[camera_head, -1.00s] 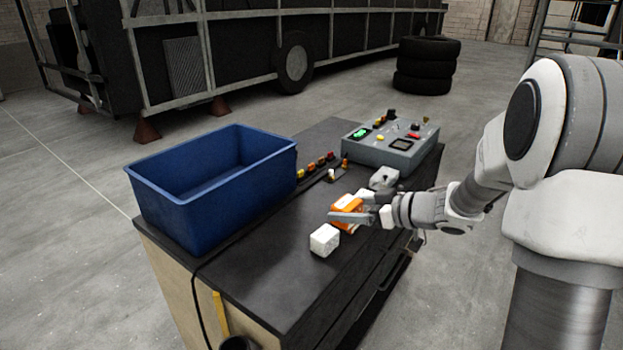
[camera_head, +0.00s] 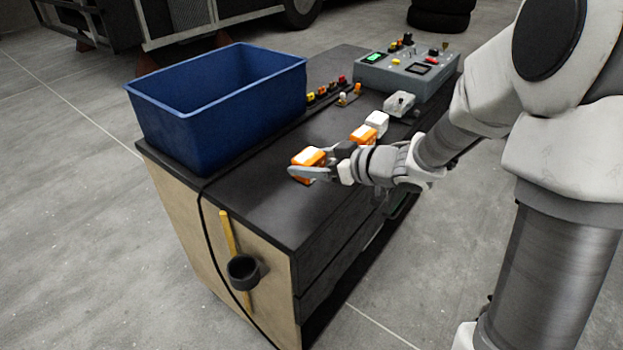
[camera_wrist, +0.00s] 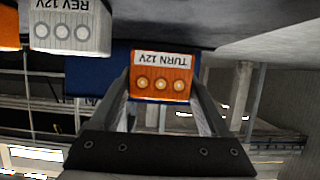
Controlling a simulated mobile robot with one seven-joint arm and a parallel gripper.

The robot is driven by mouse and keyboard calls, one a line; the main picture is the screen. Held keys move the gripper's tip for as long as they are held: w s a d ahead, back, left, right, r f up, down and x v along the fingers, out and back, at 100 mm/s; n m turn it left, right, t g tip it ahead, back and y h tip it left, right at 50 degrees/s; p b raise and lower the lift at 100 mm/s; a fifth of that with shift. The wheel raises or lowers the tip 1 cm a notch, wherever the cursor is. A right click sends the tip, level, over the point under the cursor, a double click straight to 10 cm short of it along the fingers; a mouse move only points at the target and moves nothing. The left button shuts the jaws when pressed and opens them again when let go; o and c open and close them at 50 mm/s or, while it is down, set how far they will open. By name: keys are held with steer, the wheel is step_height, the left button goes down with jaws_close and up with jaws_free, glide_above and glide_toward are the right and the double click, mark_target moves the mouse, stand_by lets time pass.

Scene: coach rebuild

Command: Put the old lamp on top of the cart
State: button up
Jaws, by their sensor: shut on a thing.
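My gripper (camera_head: 308,170) is shut on an orange lamp (camera_head: 304,158) with a pale top. It is at the near part of the dark-topped cart (camera_head: 270,212). In the wrist view the lamp (camera_wrist: 161,78) sits between the fingers (camera_wrist: 162,95), with an upside-down "TURN 12V" label and small round lights. A white lamp marked "REV 12V" (camera_wrist: 68,28) is close beside it in that view. I cannot tell whether the held lamp touches the cart top.
Another orange lamp (camera_head: 361,136), a white block (camera_head: 377,121) and a grey-white piece (camera_head: 399,103) stand beyond my gripper. A blue bin (camera_head: 215,115) fills the left side; a control box (camera_head: 406,73) is at the back. A black cup (camera_head: 243,271) hangs on the cart's end.

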steer(key=shift+f+b, duration=0.8)
steer(key=shift+f, duration=1.05)
steer(key=shift+f, duration=0.1)
steer(key=o, duration=1.3)
steer(key=shift+f, duration=0.1)
